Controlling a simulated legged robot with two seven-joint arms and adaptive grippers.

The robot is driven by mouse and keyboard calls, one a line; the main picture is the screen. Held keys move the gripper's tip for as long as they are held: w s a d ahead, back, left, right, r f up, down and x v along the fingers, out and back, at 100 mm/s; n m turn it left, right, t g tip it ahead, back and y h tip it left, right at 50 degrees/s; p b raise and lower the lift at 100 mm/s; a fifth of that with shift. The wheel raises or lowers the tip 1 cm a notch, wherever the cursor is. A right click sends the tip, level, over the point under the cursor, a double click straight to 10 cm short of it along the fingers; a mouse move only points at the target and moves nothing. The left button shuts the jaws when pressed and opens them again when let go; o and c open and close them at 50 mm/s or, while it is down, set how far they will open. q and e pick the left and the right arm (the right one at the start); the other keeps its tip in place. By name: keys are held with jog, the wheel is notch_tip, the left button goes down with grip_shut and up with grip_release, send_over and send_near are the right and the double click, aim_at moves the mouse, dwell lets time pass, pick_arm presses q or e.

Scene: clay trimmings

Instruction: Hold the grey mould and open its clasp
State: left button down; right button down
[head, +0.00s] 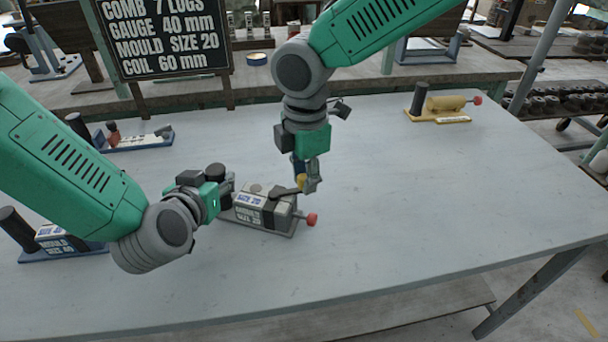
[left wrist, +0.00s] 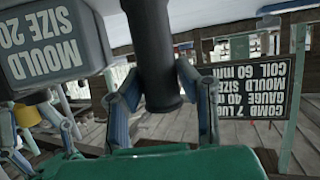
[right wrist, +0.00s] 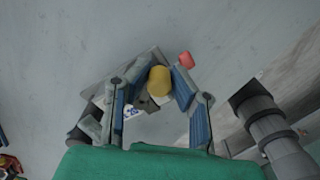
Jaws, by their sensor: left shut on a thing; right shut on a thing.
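The grey mould (head: 283,217), lettered "SIZE 20", lies on its grey base near the middle of the table. A red knob (head: 312,219) sticks out at its right end. My left gripper (head: 222,188) is shut on the mould's dark upright post, which stands between its fingers in the left wrist view (left wrist: 155,55). My right gripper (head: 306,182) is shut on the yellow knob (right wrist: 159,80) at the end of the dark clasp lever (head: 284,193). The lever runs above the mould's top. My right fingers partly hide the knob in the head view, and I cannot tell how far the clasp is open.
A mould on a yellow base (head: 440,112) stands at the back right. Blue-based moulds stand at the back left (head: 140,142) and front left (head: 60,243). A black sign (head: 165,40) reading "MOULD SIZE 20" stands behind. The table's right and front are clear.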

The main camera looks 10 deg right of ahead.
pick_arm(q)
jog(key=shift+s+d, duration=0.1)
jog(key=shift+d, duration=0.05)
pick_arm(e)
jog(key=shift+s+a+r+m, duration=0.1)
jog(key=shift+s+a+m, duration=0.65)
jog(key=shift+m, duration=1.6)
jog(key=shift+s+a+f+m, duration=0.1)
jog(key=shift+s+a+m, duration=0.65)
jog(key=shift+m, duration=1.55)
jog(key=shift+s+a+r+m, duration=0.1)
jog(key=shift+s+a+m, duration=0.25)
jog(key=shift+s+m, duration=1.4)
jog(key=shift+w+m, duration=0.6)
jog(key=c, duration=1.6)
grip_release()
jog(key=shift+o, duration=0.9)
jog(key=shift+s, duration=0.1)
